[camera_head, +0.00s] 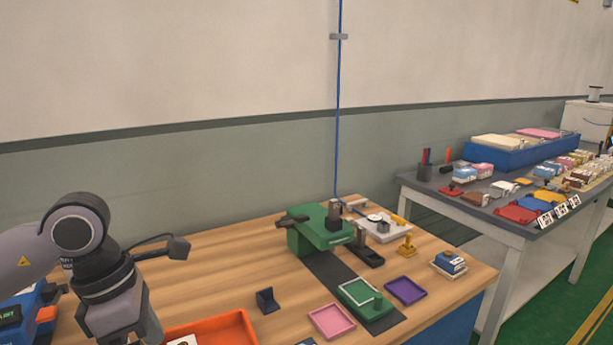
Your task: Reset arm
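My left arm comes in from the lower left and reaches over the left part of the wooden table (217,263). Its gripper is cut off by the bottom edge of the picture, so its fingers do not show. My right arm and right gripper are not in view.
The table holds a green machine (318,232), a pink tray (331,321), a green tray (360,292), a purple tray (405,290) and an orange tray (235,326). A grey table (440,195) with many small items and a blue bin (510,153) stands right. The table's back left is fairly clear.

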